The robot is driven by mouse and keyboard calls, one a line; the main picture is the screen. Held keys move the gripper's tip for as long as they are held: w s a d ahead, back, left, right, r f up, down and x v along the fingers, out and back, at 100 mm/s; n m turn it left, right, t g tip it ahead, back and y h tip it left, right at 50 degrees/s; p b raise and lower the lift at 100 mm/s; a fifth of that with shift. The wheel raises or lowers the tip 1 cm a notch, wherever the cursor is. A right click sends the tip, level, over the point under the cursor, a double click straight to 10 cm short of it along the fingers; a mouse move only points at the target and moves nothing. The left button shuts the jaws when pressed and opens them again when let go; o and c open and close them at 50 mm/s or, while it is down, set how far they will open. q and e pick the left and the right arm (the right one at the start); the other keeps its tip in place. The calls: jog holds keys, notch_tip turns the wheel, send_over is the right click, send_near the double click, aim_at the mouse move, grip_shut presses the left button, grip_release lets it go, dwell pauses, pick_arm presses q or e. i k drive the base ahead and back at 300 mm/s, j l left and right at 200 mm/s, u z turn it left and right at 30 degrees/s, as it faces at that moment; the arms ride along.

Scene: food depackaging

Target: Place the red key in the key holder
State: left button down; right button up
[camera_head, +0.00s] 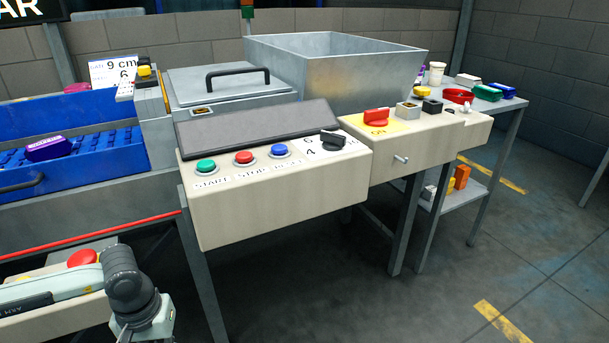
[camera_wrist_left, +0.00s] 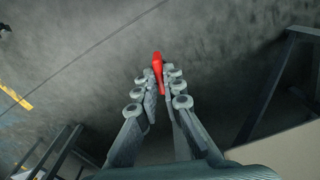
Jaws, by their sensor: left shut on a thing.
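The red key (camera_wrist_left: 157,63) is between the fingertips of my left gripper (camera_wrist_left: 156,76) in the left wrist view. The gripper is shut on it, and its narrow red end sticks out past the fingertips, above a grey floor. In the head view part of my left arm shows at the lower left, but the gripper and the key are out of frame. I cannot tell for certain which fixture is the key holder; a small metal block (camera_head: 408,111) and a dark block (camera_head: 432,106) stand on the right control box. My right gripper is in neither view.
The beige button panel (camera_head: 290,205) has green, red and blue buttons and a black knob. The right control box (camera_head: 440,140) carries a red switch (camera_head: 376,117) on a yellow plate. A side table (camera_head: 508,104) holds several small items. Open floor (camera_head: 400,305) lies in front.

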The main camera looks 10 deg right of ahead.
aim_at(431, 112)
jog(key=k+u, duration=0.2)
jog(key=u, duration=0.2)
jog(key=k+j+u, duration=0.1)
jog(key=u, duration=0.3)
jog(key=k+l+u, duration=0.1)
jog(key=l+u, duration=0.3)
jog(key=l, duration=0.25)
jog(key=k+l, duration=0.1)
jog(key=l, duration=2.95)
jog(key=k+l, duration=0.15)
jog(key=l, duration=1.4)
